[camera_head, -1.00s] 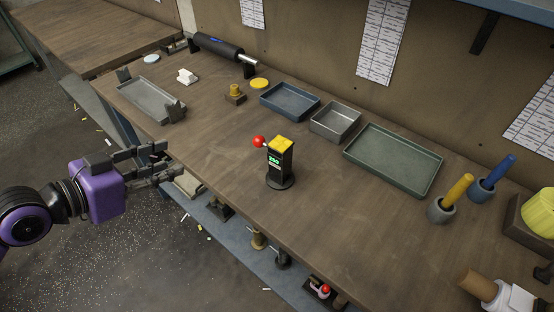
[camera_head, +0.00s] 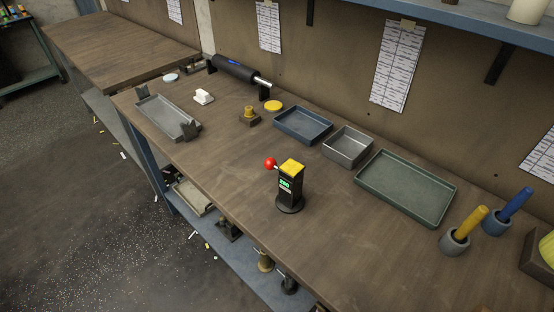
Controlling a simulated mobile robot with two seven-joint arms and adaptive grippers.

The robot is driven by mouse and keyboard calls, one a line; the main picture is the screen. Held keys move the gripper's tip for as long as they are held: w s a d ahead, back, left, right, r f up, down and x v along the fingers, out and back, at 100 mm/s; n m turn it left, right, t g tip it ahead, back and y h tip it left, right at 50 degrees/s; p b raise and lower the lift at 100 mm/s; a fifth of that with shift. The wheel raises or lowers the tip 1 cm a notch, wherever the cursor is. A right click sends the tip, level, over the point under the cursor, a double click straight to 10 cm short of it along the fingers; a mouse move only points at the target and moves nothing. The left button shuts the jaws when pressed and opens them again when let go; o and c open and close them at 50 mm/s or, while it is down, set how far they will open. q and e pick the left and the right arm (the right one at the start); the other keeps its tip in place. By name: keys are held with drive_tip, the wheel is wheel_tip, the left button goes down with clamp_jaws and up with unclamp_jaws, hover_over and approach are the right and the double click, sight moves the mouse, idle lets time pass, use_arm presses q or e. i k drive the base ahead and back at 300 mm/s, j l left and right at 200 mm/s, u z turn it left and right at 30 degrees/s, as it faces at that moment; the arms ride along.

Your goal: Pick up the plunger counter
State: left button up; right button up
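The plunger counter (camera_head: 289,187) stands upright on the wooden workbench (camera_head: 235,185), near its front edge. It has a black body on a round black base, a yellow top, a green lit display and a red ball knob on its left side. Nothing touches it. Neither of my grippers shows in the head view now.
A blue tray (camera_head: 303,137), a grey metal tray (camera_head: 348,160) and a green tray (camera_head: 447,207) line the bench behind it. A yellow-handled tool (camera_head: 470,223) and a blue-handled tool (camera_head: 515,203) stand in round holders at the right. Bare wood surrounds the counter.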

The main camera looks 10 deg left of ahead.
sight(290, 199)
drive_tip(key=j+z, duration=0.15)
drive_tip(key=z, duration=0.25)
drive_tip(key=i+j+z, duration=0.1)
drive_tip(key=z, duration=0.25)
drive_tip(key=j+z, duration=0.65)
drive_tip(key=j, duration=0.2)
drive_tip(key=k+j+z, duration=0.25)
drive_tip(key=j, duration=0.8)
drive_tip(key=k+j, duration=0.15)
drive_tip(key=j, duration=0.4)
drive_tip(key=l+u, duration=0.2)
drive_tip(key=l, duration=0.2)
drive_tip(key=k+l+u, duration=0.25)
drive_tip(key=l, duration=0.15)
drive_tip(key=i, duration=0.1)
